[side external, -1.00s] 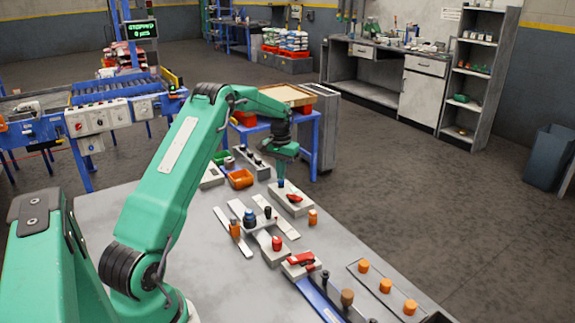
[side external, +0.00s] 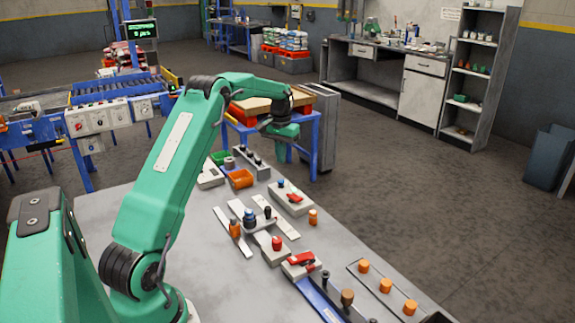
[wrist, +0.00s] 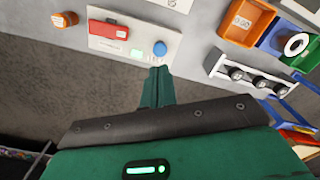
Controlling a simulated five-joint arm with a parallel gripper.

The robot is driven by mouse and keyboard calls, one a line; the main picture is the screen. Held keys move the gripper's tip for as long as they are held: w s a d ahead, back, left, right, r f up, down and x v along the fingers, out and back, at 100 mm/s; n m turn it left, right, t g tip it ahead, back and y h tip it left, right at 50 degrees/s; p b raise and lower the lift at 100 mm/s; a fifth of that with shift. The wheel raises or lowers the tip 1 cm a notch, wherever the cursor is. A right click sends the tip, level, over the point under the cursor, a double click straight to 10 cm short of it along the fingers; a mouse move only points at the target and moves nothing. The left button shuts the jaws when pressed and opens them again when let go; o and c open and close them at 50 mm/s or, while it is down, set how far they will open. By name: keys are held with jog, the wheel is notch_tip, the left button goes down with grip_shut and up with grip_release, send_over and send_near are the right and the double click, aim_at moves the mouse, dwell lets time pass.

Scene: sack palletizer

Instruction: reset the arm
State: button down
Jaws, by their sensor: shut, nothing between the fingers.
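My gripper (side external: 289,157) hangs at the end of my green arm, in the air above the far end of the grey table (side external: 130,222). In the wrist view its green fingers (wrist: 157,80) are together with nothing between them. Below and in front of it is a pale block (side external: 291,201) with a red piece (side external: 294,197) and a blue button (side external: 281,183). The wrist view also shows the red piece (wrist: 109,31) and the blue button (wrist: 160,48), clear of the fingertips.
An orange cylinder (side external: 313,217) stands beside the pale block. An orange bin (side external: 240,179) and a green bin (side external: 220,157) sit at the table's far left. Several fixtures crowd the table's right side. A blue stand (side external: 316,150) rises behind my gripper.

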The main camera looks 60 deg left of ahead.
jog(key=shift+r, duration=0.45)
jog(key=s+d+r+m+t, duration=0.1)
jog(key=s+d+r, duration=0.3)
jog(key=d+r, duration=0.45)
jog(key=s+d+r+m+t, duration=0.15)
jog(key=s+d+r, duration=0.35)
jog(key=d, duration=0.7)
jog(key=s+d+f+m+t, duration=0.1)
jog(key=s+d, duration=0.5)
jog(key=s, duration=0.2)
jog(key=s+d+f+m+t, duration=0.1)
jog(key=s+d+m+t, duration=0.1)
jog(key=s+d, duration=0.5)
jog(key=shift+s, duration=1.2)
jog(key=shift+f+m, duration=0.1)
jog(key=shift+m, duration=0.15)
